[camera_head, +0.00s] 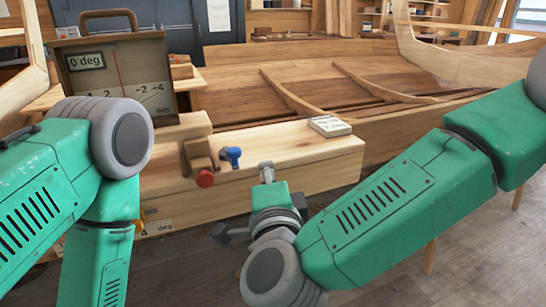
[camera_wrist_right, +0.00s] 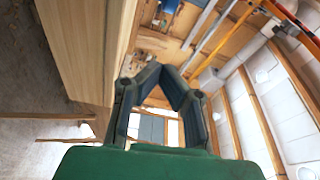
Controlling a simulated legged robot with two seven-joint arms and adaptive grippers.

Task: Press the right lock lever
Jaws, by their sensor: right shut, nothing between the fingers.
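A blue knob (camera_head: 232,155) and a red knob (camera_head: 205,178) stick out at the front of a pale wooden beam (camera_head: 290,150). The blue one is farther right. No label shows which is the right lock lever. My right gripper (camera_head: 266,166) is just right of the blue knob, apart from it, in front of the beam face. It is shut and empty; its fingers meet at the tips in the right wrist view (camera_wrist_right: 168,68). My left arm shows at the left, but its gripper is out of view.
A wooden case gauge (camera_head: 115,75) reading "0 deg" stands at the back left. A small pale block (camera_head: 330,126) lies on the beam's right end. The wooden hull (camera_head: 290,85) fills the space behind. Open floor (camera_head: 470,215) shows at the right.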

